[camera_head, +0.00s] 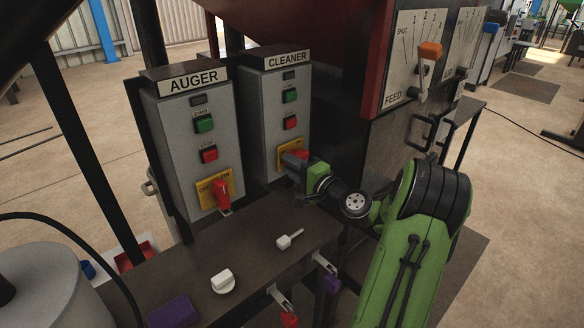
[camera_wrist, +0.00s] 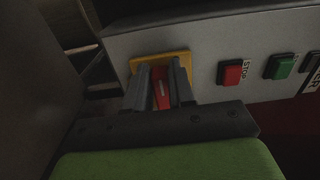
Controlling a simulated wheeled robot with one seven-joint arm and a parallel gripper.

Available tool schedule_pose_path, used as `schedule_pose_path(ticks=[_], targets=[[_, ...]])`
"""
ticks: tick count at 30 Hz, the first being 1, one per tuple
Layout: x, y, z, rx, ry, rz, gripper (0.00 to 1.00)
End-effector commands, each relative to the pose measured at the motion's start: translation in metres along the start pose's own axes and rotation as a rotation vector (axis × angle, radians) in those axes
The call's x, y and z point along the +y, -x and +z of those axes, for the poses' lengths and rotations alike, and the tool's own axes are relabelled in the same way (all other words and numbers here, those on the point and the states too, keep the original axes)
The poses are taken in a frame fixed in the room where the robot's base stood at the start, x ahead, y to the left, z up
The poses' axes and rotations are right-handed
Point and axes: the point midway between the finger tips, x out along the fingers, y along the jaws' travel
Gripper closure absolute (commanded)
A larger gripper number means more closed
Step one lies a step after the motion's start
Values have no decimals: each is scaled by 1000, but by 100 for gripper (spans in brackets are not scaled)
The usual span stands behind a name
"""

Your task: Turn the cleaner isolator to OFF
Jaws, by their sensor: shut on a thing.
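The cleaner isolator is a red handle on a yellow plate, low on the grey box labelled CLEANER (camera_head: 287,58). In the head view the yellow plate (camera_head: 287,151) shows just left of my gripper (camera_head: 297,158), which covers most of the handle. In the wrist view the red handle (camera_wrist: 162,96) sits between the two dark fingers of my gripper (camera_wrist: 165,82), in front of the yellow plate (camera_wrist: 183,60). My gripper is shut on the handle. The handle's position against the plate's lettering is hidden.
The AUGER box (camera_head: 190,135) stands to the left, with its own red isolator handle (camera_head: 223,197). Green and red buttons sit above the cleaner plate, the red stop button (camera_wrist: 233,73) nearest. A dark shelf (camera_head: 255,262) below holds small white items. The FEED panel (camera_head: 410,60) is at right.

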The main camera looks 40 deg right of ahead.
Motion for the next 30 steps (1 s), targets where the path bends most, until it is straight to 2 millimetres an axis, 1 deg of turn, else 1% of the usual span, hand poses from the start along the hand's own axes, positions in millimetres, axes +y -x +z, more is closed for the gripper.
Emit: schedule_pose_path(ticks=[1,5,6,10,17,20,23,30], targets=[[3,0,0,0,1,7,100],[3,0,0,0,0,8,100],[3,0,0,0,0,8,70],[2,0,0,0,0,6,51],[1,0,0,0,0,3,51],[1,6,-1,2,-1,4,51],[2,24,-2,5,-4,6,51],[1,92,-2,9,-6,6,51]])
